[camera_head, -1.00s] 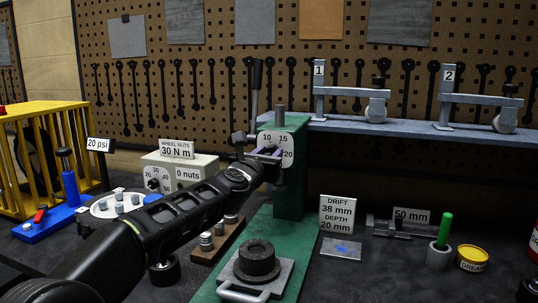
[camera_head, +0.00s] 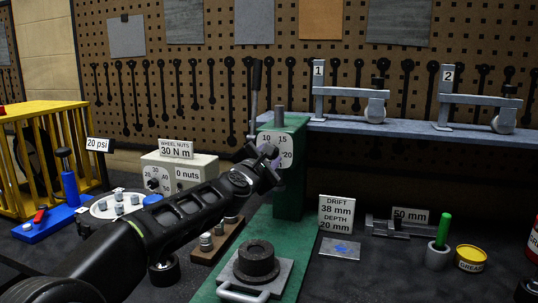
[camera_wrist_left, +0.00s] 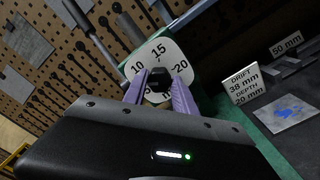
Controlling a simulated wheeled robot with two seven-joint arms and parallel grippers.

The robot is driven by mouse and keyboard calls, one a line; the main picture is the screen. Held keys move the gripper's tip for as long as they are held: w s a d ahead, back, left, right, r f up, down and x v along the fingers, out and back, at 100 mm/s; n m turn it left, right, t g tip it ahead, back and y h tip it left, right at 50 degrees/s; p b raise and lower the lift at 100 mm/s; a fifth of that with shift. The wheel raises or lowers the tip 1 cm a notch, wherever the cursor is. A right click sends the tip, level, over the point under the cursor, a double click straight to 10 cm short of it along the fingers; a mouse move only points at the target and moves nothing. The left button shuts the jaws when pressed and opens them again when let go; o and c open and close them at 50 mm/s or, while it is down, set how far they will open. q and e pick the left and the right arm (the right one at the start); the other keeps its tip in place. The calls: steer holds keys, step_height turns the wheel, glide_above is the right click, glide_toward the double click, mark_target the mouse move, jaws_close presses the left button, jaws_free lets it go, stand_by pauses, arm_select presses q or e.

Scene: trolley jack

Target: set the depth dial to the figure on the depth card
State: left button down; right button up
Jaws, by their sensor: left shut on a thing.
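The depth dial (camera_head: 288,143) is a white plate on the green press column, with 10, 15 and 20 readable around it. In the left wrist view, the same dial plate (camera_wrist_left: 173,62) shows behind a dark knob (camera_wrist_left: 158,75). My left gripper (camera_head: 270,158) is at the dial, its purple fingers (camera_wrist_left: 159,84) shut on the knob from both sides. The pointer and the lower figures are mostly hidden by the fingers, so I cannot read the setting. The depth card (camera_head: 336,214) stands right of the press and reads DRIFT 38 mm, DEPTH 20 mm. My right gripper is out of view.
A grey box with a smaller dial (camera_head: 203,167) stands left of the press. A black ring (camera_head: 257,259) sits on the press base. Right of the card are a vice (camera_head: 389,228), a green rod (camera_head: 444,230) and a yellow grease tin (camera_head: 471,258).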

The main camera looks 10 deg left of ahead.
arm_select(q)
steer(key=shift+a+f+m+p, duration=0.15)
steer(key=shift+m+p, duration=0.5)
steer(key=shift+m, duration=4.7)
steer(key=shift+f+m+p, duration=0.1)
steer(key=shift+m+p, duration=0.55)
steer(key=shift+m, duration=4.65)
steer(key=shift+a+f+m+p, duration=0.15)
steer(key=shift+m+p, duration=0.5)
steer(key=shift+m, duration=4.7)
steer(key=shift+d, duration=0.1)
steer(key=c, duration=1)
jaws_free()
steer(key=shift+r, duration=0.1)
